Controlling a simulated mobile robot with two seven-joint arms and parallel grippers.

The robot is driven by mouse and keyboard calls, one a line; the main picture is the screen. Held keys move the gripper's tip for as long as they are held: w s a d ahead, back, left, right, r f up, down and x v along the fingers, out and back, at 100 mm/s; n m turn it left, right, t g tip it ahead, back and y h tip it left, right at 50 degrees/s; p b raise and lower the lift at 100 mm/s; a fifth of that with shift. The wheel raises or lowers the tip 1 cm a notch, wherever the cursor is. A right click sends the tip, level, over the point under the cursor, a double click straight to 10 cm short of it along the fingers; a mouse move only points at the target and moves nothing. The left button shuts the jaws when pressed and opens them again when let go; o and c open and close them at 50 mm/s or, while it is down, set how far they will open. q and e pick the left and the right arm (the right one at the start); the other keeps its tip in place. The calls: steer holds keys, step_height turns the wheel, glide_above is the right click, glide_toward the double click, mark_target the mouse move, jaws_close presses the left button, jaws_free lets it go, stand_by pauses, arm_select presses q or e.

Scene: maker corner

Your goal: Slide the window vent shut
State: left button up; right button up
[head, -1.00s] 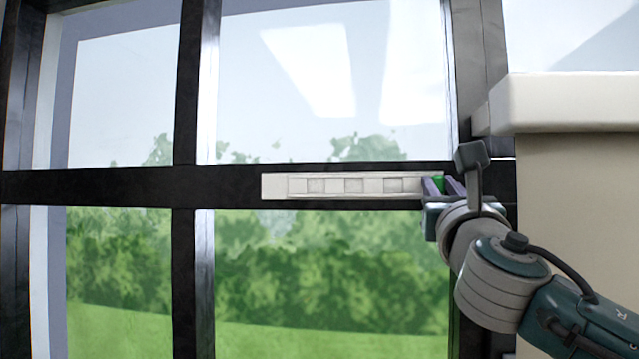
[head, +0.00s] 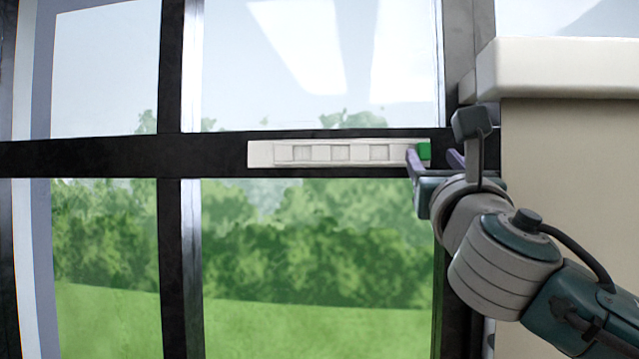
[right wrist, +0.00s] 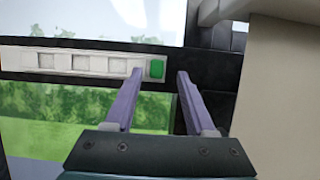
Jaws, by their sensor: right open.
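The window vent (head: 322,153) is a long white strip on the dark horizontal window bar, with several square slots along it. It also shows in the right wrist view (right wrist: 65,61). Its green tab (head: 425,151) is at the right end of the strip, and also shows in the right wrist view (right wrist: 157,69). I cannot tell whether the slots are open or covered. My right gripper (head: 434,158) is open, its two purple fingers apart on either side of the tab. In the right wrist view the gripper (right wrist: 158,75) has the tab between its fingertips, nearer the left finger.
A dark window frame (head: 172,235) with glass panes surrounds the vent. A beige cabinet or wall block (head: 570,170) with a white ledge (head: 560,68) stands close on the right, beside my right arm. The area left of the vent is free.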

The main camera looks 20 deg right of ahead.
steer(key=b+v, duration=0.2)
steer(key=v, duration=0.4)
steer(key=shift+s, duration=0.2)
steer(key=shift+a+f, duration=0.1)
